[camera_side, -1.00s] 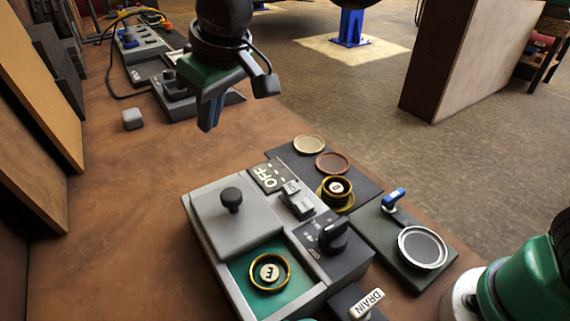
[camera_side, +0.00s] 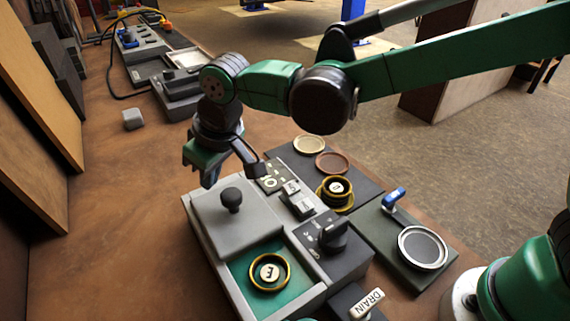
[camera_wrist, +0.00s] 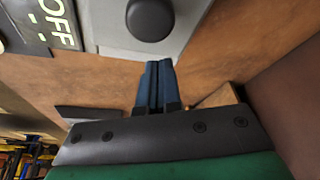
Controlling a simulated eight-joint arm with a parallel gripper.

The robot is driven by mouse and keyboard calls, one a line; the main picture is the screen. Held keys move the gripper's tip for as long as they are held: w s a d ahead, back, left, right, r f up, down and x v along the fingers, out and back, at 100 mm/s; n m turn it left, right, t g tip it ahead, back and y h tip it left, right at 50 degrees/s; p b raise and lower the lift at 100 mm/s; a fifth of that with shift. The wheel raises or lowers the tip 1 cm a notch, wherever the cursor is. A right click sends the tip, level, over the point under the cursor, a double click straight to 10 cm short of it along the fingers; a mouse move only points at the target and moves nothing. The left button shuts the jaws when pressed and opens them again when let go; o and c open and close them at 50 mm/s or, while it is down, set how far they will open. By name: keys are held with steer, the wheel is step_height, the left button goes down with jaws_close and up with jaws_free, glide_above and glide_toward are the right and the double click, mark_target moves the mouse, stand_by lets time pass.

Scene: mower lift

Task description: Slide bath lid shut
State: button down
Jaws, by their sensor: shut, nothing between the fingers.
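The bath (camera_side: 220,276) is a grey box on the bench. Its grey lid (camera_side: 207,216) with a dark round knob (camera_side: 231,197) covers the far part; the near part is open and shows green inside. A yellow ring with a pale centre (camera_side: 269,271) lies in the open part. My gripper (camera_side: 209,178) is shut and empty, just beyond the lid's far edge in the side view. In the wrist view my blue fingers (camera_wrist: 154,88) are together, below the lid (camera_wrist: 185,38) and knob (camera_wrist: 150,18) in the picture. I cannot tell whether they touch the lid.
A panel with a dark rotary knob (camera_side: 334,236) and OFF sign (camera_wrist: 50,20) adjoins the bath. A dark mat with discs (camera_side: 333,162), a blue-handled plate (camera_side: 420,247) and a DRAIN lever (camera_side: 368,303) stand to the right. The bench left of the bath is clear (camera_side: 110,230).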

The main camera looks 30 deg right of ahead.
steer(key=shift+s+d+f, duration=0.1)
steer(key=shift+s+d, duration=0.2)
steer(key=shift+s, duration=0.25)
steer(key=s, duration=1)
steer(key=shift+s, duration=0.3)
